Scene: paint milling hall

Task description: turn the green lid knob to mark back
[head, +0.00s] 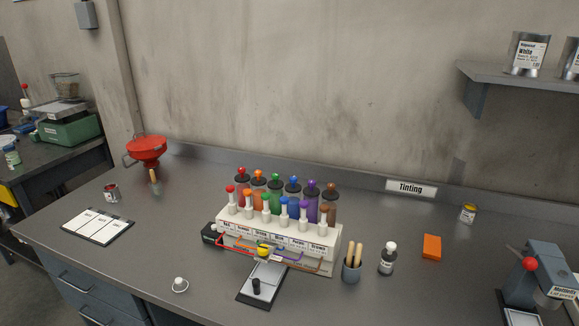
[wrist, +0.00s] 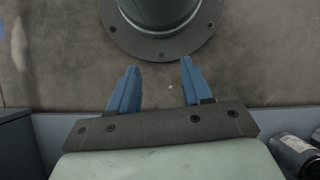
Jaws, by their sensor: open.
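The tinting dispenser (head: 285,245) stands on the bench, with a row of coloured canisters along its back. The green lid knob (head: 275,177) tops the green canister, third from the left, between the orange and blue ones. The knob is small here; I cannot make out its marks or which way it points. My gripper (wrist: 158,66) shows only in the wrist view, its two blue fingers apart with nothing between them. It hangs over bare floor, away from the dispenser, which is not in that view.
Several coloured-capped tubes stand in front of the canisters. A cup of wooden sticks (head: 351,270), a white-capped bottle (head: 387,260) and an orange block (head: 432,246) stand to the right. The bench between funnel and dispenser is mostly clear.

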